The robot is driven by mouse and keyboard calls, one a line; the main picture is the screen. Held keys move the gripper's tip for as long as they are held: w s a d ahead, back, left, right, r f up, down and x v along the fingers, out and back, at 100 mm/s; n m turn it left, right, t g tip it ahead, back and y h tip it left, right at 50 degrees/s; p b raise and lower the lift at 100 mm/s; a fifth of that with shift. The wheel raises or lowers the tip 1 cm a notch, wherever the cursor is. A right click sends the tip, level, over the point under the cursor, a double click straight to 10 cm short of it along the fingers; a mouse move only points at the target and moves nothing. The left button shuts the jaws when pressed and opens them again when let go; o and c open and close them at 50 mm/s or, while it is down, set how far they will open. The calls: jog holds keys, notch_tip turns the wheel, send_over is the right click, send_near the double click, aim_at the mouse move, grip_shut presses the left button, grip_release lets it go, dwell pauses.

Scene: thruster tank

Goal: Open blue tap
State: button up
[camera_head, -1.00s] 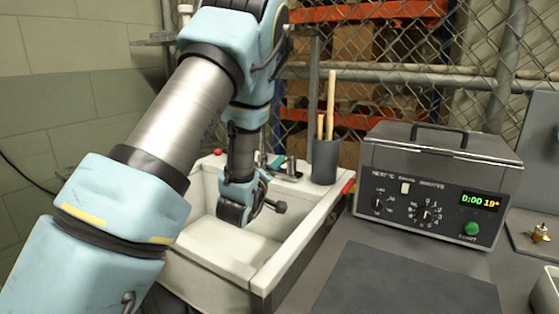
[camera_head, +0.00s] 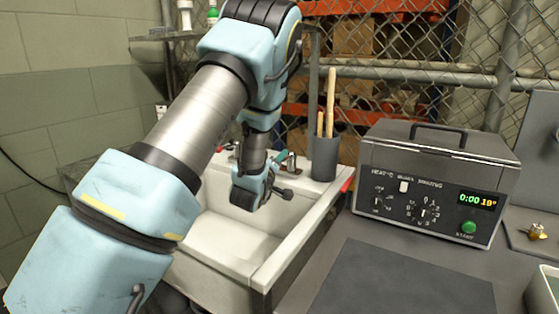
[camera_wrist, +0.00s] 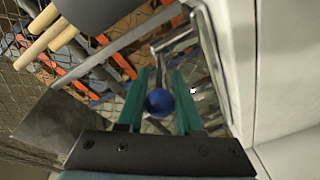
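The blue tap knob (camera_wrist: 159,102) is a round blue ball in the wrist view. It sits between the two green fingers of my gripper (camera_wrist: 159,76). The fingers are apart, with a gap visible on both sides of the knob, though contact is hard to judge. A metal tap spout (camera_wrist: 172,42) shows beyond the fingertips. In the head view my gripper is mostly hidden behind my arm at the back of the sink, with only a bit of green finger showing. The blue knob is hidden there.
The white sink (camera_head: 300,237) lies below my arm. A dark cup (camera_head: 325,158) with wooden-handled tools stands at its back right corner, also in the wrist view. A grey heater box (camera_head: 437,185) stands to the right. A wire fence (camera_head: 385,95) is behind.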

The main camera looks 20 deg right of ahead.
grip_shut()
dwell(0.9)
